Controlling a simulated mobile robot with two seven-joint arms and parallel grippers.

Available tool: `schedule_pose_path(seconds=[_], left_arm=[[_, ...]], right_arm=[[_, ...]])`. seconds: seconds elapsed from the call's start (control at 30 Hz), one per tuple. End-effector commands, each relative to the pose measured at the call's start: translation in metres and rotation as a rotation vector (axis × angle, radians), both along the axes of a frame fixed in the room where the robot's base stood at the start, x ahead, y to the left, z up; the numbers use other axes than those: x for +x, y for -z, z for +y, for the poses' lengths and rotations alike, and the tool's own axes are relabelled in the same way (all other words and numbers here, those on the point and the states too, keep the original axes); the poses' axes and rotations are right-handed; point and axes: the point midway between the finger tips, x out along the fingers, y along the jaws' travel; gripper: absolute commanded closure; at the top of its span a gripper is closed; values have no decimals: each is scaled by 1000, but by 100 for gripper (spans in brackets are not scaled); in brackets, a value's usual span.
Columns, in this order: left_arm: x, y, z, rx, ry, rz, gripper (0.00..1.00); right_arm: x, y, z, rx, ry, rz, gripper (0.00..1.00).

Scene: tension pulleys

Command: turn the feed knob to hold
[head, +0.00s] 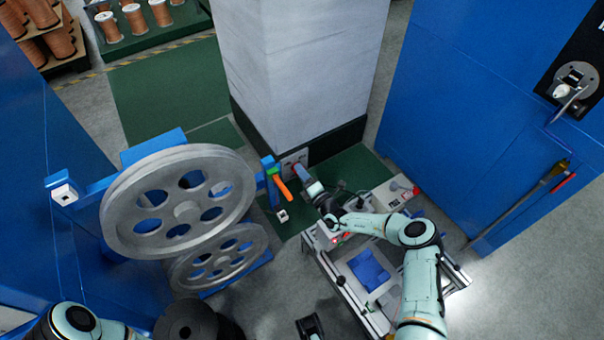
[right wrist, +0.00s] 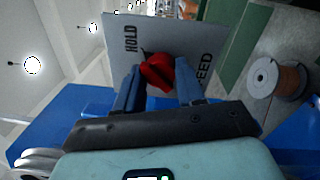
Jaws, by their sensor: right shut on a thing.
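The red feed knob (right wrist: 157,73) sits on a grey plate (right wrist: 150,38) in the right wrist view. The plate is lettered HOLD on the left and FEED at the lower right. My right gripper (right wrist: 160,88) is shut on the knob, one blue finger on each side. I cannot tell exactly which label the knob points to. In the head view my right gripper (head: 303,180) reaches to the foot of the pale column, beside a small plate (head: 293,160); the knob is hidden there.
Two large grey pulleys (head: 180,205) stand to the left of the right gripper. An orange handle (head: 280,186) is close beside it. A cart with a blue piece (head: 368,269) stands below my right forearm. Blue cabinets (head: 470,110) stand at right; copper spools (head: 133,18) are at the back.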

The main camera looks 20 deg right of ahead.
Motion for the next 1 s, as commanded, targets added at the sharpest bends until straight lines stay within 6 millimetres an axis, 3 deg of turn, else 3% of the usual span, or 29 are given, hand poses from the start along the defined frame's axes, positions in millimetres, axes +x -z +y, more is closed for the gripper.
schedule_pose_path(seconds=[0.13,0.17,0.2,0.23,0.53,0.67,1.0], left_arm=[[0,0,0,0,0,0,57],[0,0,0,0,0,0,57],[0,0,0,0,0,0,57],[0,0,0,0,0,0,57],[0,0,0,0,0,0,57],[-1,-3,0,0,1,3,57],[-6,-15,0,-3,5,21,57]], right_arm=[[0,0,0,3,0,0,92],[0,0,0,3,0,1,55],[0,0,0,3,0,0,42],[0,0,0,3,0,0,36],[-1,0,0,1,0,1,36],[-11,1,-3,1,1,2,36],[-83,4,-14,3,3,3,36]])
